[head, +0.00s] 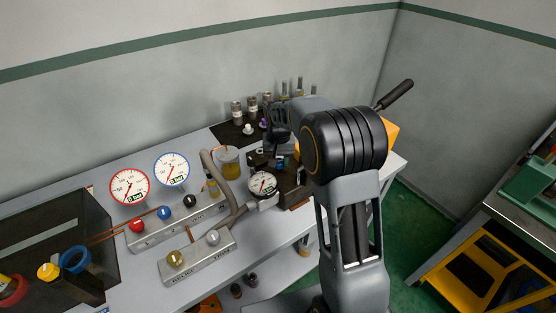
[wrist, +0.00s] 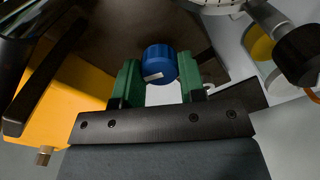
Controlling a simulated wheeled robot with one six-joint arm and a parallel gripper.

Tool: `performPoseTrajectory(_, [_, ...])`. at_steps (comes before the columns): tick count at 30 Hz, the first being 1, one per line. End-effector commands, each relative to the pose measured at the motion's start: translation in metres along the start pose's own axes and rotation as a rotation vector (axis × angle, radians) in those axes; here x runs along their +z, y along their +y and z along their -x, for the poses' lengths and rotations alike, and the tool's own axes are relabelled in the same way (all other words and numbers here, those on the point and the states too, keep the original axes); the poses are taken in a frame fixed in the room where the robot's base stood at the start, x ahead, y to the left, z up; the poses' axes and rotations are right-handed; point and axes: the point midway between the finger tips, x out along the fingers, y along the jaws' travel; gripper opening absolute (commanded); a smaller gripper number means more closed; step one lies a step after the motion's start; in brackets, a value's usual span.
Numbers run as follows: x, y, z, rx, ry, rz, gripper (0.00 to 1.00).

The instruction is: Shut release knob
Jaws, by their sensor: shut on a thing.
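A blue ribbed knob (wrist: 160,64) with a pale mark on its side shows in the upper middle of the wrist view. I read no label on it, but it fits the release knob. My gripper (wrist: 160,82) has green finger pads on either side of the knob and is shut on it. In the head view a small blue spot (head: 281,163) shows below my dark wrist. My arm and wrist hide much of that area there, and the fingers are not clear.
A yellow body (wrist: 65,105) lies close at left in the wrist view. In the head view a black lever handle (head: 394,95) rises at right. A dial gauge (head: 263,183) and grey hose (head: 228,185) are close by. Knobbed manifolds (head: 180,222) stand further left.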

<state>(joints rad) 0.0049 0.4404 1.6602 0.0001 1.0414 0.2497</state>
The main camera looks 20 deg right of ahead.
Motion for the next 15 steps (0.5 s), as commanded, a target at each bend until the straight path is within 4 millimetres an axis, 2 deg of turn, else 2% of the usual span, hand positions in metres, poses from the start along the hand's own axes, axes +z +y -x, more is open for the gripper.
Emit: performPoseTrajectory(15, [-0.0001,0.0012,0.0007,-0.001,0.001,-0.491,0.14])
